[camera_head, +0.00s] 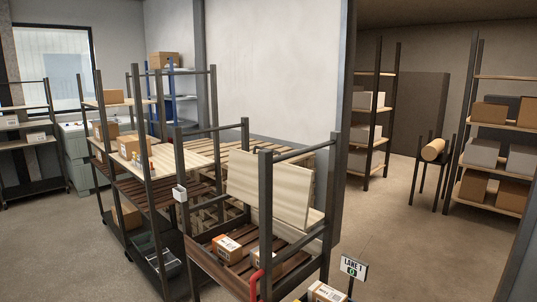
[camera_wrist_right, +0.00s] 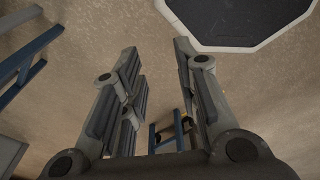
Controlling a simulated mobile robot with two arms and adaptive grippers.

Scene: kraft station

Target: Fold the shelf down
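The shelf (camera_head: 270,188) is a pale wooden board on the near dark-framed cart (camera_head: 265,220). It stands tilted up, close to vertical, above the cart's slatted lower deck. A second pale strip shows along its lower edge. My right gripper (camera_wrist_right: 158,75) shows in the right wrist view with its two fingers wide apart and nothing between them. It points over bare floor, away from the shelf. Neither gripper shows in the head view, and my left gripper is in no view.
Boxes (camera_head: 227,248) lie on the cart's lower deck. A red curved handle (camera_head: 256,284) and a "LANE 1" sign (camera_head: 352,268) stand at the front. Another cart (camera_head: 120,185) with boxes stands left. A dark octagonal plate (camera_wrist_right: 240,18) shows in the wrist view.

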